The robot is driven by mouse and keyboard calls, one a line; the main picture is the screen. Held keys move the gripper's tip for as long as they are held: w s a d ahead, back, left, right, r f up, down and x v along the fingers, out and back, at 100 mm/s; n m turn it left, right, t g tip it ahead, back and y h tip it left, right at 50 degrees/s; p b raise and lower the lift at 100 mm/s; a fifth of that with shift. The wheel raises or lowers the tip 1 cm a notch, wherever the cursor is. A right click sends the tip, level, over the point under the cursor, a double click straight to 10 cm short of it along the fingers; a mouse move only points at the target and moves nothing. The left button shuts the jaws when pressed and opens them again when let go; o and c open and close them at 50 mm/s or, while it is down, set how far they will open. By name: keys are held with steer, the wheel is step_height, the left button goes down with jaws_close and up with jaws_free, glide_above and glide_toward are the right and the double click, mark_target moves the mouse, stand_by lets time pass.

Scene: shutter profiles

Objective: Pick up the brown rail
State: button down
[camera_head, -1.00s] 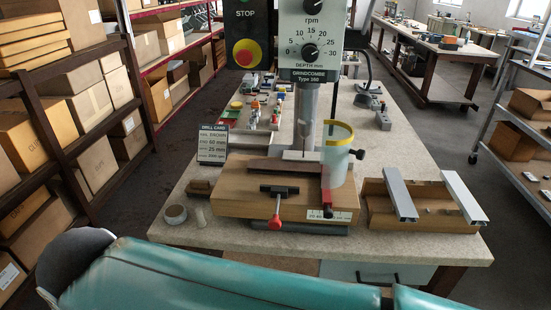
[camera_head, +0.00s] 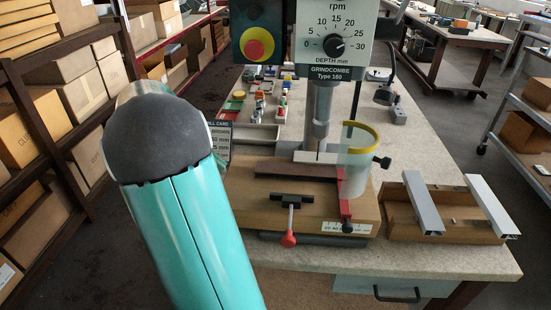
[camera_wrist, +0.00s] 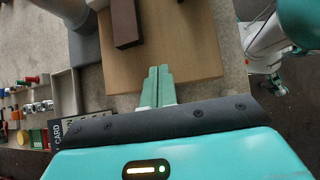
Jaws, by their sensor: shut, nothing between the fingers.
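The brown rail (camera_head: 295,169) lies on the wooden board (camera_head: 258,205) under the drill press, beneath the drill's tip. Its right end is partly behind the clear guard (camera_head: 355,180). In the wrist view a brown bar (camera_wrist: 125,22), which looks like the rail, runs off the top edge, over the board (camera_wrist: 185,55). My gripper (camera_wrist: 158,69) is shut and empty in the wrist view, over the board. The bar is up and left of the fingertips, apart from them. My gripper does not show in the head view; only my teal arm does.
A black clamp with a red-knobbed handle (camera_head: 289,240) stands at the board's front. An open wooden box (camera_head: 402,226) with grey and white profiles stands on the right. Small parts and a tray (camera_head: 258,136) lie behind left.

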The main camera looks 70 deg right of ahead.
mark_target(297, 171)
steer(key=s+d+f+g, duration=0.1)
steer(key=s+d, duration=0.1)
steer(key=s+d+f+g, duration=0.1)
steer(key=d, duration=0.2)
steer(key=s+d+f+g+y, duration=0.1)
steer(key=s+d, duration=0.1)
steer(key=d, duration=0.1)
steer(key=shift+s, duration=0.3)
steer(key=shift+g, duration=0.3)
steer(key=s+d, duration=0.1)
steer(key=s, duration=0.3)
steer(key=s+d, duration=0.1)
steer(key=s, duration=0.6)
steer(key=shift+s+d, duration=0.3)
steer(key=shift+d, duration=0.1)
steer(key=shift+s+f, duration=0.15)
steer(key=shift+f, duration=0.85)
